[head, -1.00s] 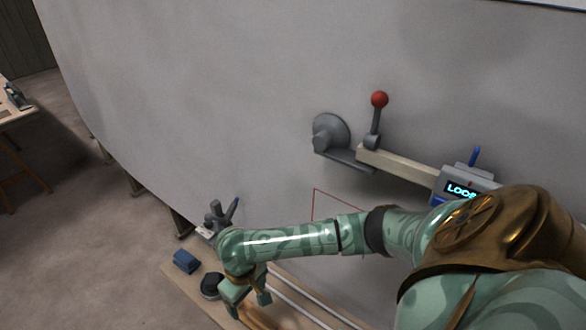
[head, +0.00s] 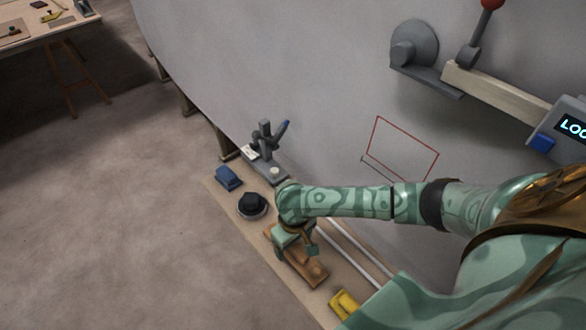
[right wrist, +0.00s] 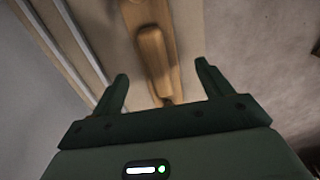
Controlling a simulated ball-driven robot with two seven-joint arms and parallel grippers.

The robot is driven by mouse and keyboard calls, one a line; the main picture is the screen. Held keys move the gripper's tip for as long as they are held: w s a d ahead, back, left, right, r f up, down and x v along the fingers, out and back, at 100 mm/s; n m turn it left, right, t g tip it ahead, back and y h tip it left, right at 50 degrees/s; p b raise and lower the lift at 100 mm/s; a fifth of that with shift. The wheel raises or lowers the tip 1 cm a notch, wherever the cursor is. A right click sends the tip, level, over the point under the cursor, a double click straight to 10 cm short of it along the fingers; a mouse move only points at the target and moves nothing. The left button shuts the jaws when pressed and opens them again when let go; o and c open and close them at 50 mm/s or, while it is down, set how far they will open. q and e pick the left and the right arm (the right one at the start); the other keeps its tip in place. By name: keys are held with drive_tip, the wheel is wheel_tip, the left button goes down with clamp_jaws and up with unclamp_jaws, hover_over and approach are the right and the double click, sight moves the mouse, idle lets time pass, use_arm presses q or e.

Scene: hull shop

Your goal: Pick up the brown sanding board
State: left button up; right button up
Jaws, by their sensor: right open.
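The brown sanding board (head: 314,272) lies on the narrow wooden shelf at the foot of the big grey panel. It is a long flat board with a raised wooden grip. My right gripper (head: 297,246) is over the board in the head view and hides part of it. In the right wrist view the fingers of the right gripper (right wrist: 162,80) are open, and the sanding board (right wrist: 155,50) runs away between and beyond them. The frames do not show clear contact. My left gripper is not in view.
On the shelf (head: 333,317) are a black round tool (head: 252,204), a blue block (head: 228,178), a yellow tool (head: 344,303) and pale rods (head: 352,252). A grey stand (head: 265,150) is behind them. A red-knobbed lever (head: 480,25) is on the panel. Bare floor lies left.

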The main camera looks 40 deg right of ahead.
sight(294, 246)
wheel_tip(294, 246, down, 4)
drive_tip(key=shift+w+d+f+b, duration=0.1)
drive_tip(key=shift+d+b, duration=0.05)
drive_tip(key=shift+b, duration=0.95)
drive_tip(key=shift+r, duration=0.2)
drive_tip(key=c, duration=1.2)
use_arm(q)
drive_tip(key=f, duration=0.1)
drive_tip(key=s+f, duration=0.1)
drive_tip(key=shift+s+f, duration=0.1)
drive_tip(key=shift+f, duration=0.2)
use_arm(e)
drive_tip(key=shift+c, duration=0.2)
drive_tip(key=shift+r, duration=0.1)
